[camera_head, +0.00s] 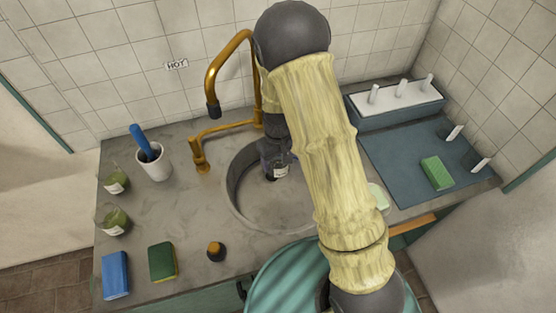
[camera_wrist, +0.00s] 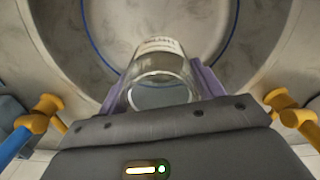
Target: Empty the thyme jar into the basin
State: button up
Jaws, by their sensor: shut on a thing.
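The basin (camera_head: 236,190) is a round grey sink sunk in the counter. My gripper (camera_head: 275,160) reaches down into it and is shut on a clear glass jar (camera_head: 281,172) with a white label. In the wrist view the jar (camera_wrist: 158,75) sits between the purple fingers, with the basin's wall (camera_wrist: 60,40) beyond it. The label's lettering is too small to read. I see no contents through the glass in the wrist view. My arm hides part of the basin's right side.
Two jars with green contents (camera_head: 115,181) (camera_head: 113,219) stand at the counter's left. A blue mat (camera_head: 400,165) lies right.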

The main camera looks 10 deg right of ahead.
jog(key=shift+w+r, duration=0.25)
jog(key=shift+r, duration=0.15)
jog(key=shift+s, duration=0.1)
jog(key=shift+f+t+b, duration=0.25)
jog(key=shift+t+b, duration=0.15)
jog(key=shift+b, duration=0.35)
jog(key=shift+t+b, duration=0.3)
jog(key=shift+b, duration=0.35)
jog(key=t+b, duration=0.1)
jog(key=b, duration=0.3)
jog(key=shift+a+t+y, duration=0.1)
jog(key=shift+t+y, duration=0.2)
jog(key=shift+t, duration=0.1)
jog(key=shift+r, duration=0.1)
jog(key=shift+t+b, duration=0.5)
jog(key=shift+b, duration=0.65)
jog(key=shift+w+b, duration=0.2)
jog(key=shift+b, duration=0.1)
